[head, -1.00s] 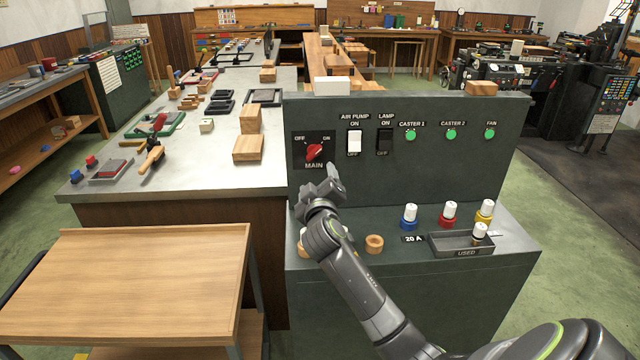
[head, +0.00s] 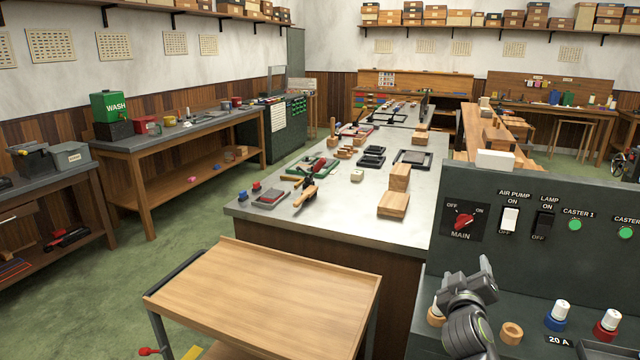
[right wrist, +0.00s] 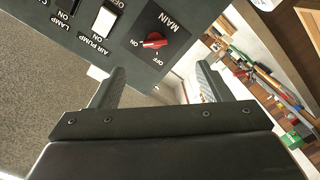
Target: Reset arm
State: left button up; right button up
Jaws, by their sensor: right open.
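My right gripper (head: 474,276) is in front of the dark green control panel (head: 540,250), below the red MAIN switch (head: 463,221). In the right wrist view its two fingers (right wrist: 155,85) stand apart with nothing between them, and the MAIN switch (right wrist: 153,41) shows beyond the fingertips, apart from them. The switch's pointer is turned between the OFF and ON marks; its exact setting is hard to tell. My left gripper is not in view.
A wooden-topped cart (head: 270,285) stands at the front. A wooden ring (head: 511,333), a blue-based fuse (head: 557,315) and a red-based fuse (head: 607,325) are on the panel's ledge. A metal-topped bench (head: 340,215) holds tools and wooden blocks.

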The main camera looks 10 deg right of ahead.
jog(key=s+a+f+m+g+y, duration=0.15)
jog(key=s+f+g, duration=0.35)
jog(key=s+f, duration=1.05)
jog(key=s+a+f+m+g+y, duration=0.1)
jog(key=s+a+f+g+y, duration=0.1)
jog(key=s, duration=0.6)
jog(key=s+a+f+g+y, duration=0.1)
jog(key=s+a+f+g, duration=0.1)
jog(key=s, duration=0.7)
jog(key=s+a+f+m+g+y, duration=0.1)
jog(key=s+a+f+g+y, duration=0.15)
jog(key=s, duration=0.55)
notch_tip(320, 180, down, 25)
jog(key=d+g, duration=0.1)
jog(key=d, duration=0.1)
jog(key=s+a+f+g, duration=0.1)
jog(key=s+f, duration=1.3)
jog(key=s, duration=0.1)
jog(key=shift+a+f, duration=0.25)
jog(key=shift+f, duration=0.1)
